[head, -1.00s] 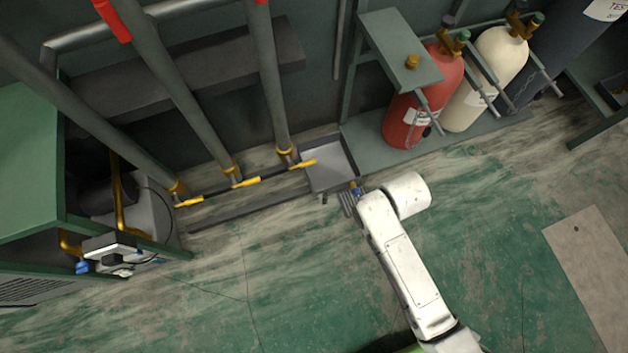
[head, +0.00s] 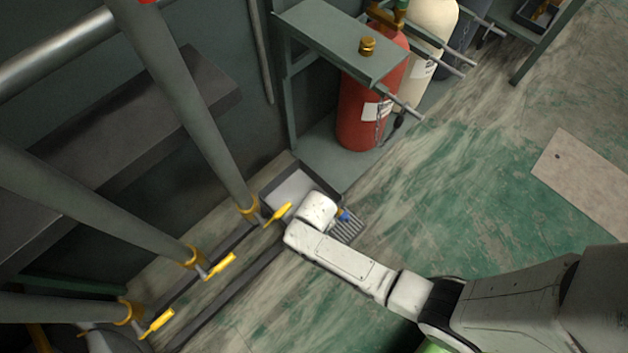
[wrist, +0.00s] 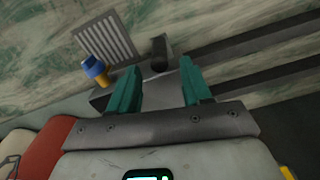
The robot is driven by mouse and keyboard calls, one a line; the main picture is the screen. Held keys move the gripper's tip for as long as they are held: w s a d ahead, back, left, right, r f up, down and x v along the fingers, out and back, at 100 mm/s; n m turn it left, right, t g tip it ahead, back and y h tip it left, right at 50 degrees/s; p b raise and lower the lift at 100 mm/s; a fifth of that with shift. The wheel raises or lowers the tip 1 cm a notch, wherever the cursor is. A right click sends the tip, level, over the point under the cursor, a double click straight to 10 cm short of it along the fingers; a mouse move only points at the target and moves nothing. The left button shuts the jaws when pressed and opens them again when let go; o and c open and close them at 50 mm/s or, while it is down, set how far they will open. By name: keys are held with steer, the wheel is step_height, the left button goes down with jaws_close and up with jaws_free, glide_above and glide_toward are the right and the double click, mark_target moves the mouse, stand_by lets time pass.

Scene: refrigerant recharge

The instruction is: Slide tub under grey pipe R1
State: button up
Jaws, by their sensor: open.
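The tub (head: 294,187) is a shallow grey tray with dark walls. Three grey pipes (head: 180,95) come down to yellow valve handles; I can read no R1 label. In the wrist view, my gripper (wrist: 156,88) is open, its two teal fingers apart over the tub's edge (wrist: 102,98). A short dark knob (wrist: 159,54), perhaps the tub's handle, shows just beyond the fingertips, not between them. The fingers are hidden in the head view.
Dark floor rails (head: 225,295) run from the tub below the pipes. A floor grate (head: 350,229) and a small blue and yellow fitting (wrist: 96,70) lie close beside the tub. A red cylinder (head: 360,115) stands behind on a rack. Open green floor (head: 450,190) lies to the right.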

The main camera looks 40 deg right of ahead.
step_height(320, 180, down, 7)
steer(key=b, duration=0.3)
steer(key=shift+s+r, duration=0.1)
steer(key=shift+c, duration=0.2)
jaws_close()
stand_by(0.3)
